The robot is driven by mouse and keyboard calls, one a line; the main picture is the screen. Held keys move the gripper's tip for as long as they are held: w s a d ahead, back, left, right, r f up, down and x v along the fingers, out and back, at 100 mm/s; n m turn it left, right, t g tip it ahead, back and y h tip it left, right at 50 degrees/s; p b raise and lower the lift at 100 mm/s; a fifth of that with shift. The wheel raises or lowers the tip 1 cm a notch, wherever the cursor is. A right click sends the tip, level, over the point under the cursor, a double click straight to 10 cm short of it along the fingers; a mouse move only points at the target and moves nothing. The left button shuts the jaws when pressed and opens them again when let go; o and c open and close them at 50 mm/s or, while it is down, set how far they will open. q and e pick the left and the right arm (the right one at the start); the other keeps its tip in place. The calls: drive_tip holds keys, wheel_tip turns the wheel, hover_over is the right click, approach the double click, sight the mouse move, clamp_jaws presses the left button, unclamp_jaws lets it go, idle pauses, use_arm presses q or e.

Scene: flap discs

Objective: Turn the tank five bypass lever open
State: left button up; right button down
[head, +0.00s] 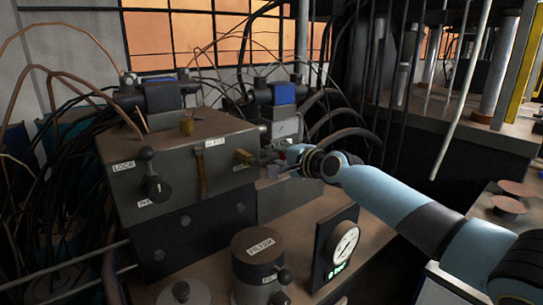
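No label that I can read says tank five bypass, so I cannot tell for sure which lever is meant. The grey valve block (175,160) at left centre carries a black ball-ended lever (149,170) between the tags LOCK and one starting with P. A small brass fitting (243,156) sticks out at the block's right end, beside a small white tag (209,143). My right gripper (276,165) is just right of that fitting, at the end of my blue arm. Its fingers are small and dark, and I cannot make out their opening or any contact. My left gripper is out of view.
A FILTER canister (262,262) with a black knob and a lit dial gauge (340,245) stand on the bench in front. Cables and hoses crowd behind the block. Flap discs (508,204) lie at far right. Some bare bench (300,208) lies below my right gripper.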

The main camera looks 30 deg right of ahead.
drive_tip(key=shift+s+f, duration=0.25)
drive_tip(key=shift+f, duration=0.5)
drive_tip(key=c, duration=1.5)
unclamp_jaws()
drive_tip(key=shift+s+d+r, duration=0.15)
drive_tip(key=shift+s, duration=0.1)
drive_tip(key=o, duration=0.5)
drive_tip(key=shift+d, duration=0.2)
drive_tip(key=shift+w+r, duration=0.1)
drive_tip(key=shift+r, duration=0.05)
drive_tip(key=shift+a, duration=0.1)
drive_tip(key=v, duration=1.2)
drive_tip(key=shift+r, duration=0.1)
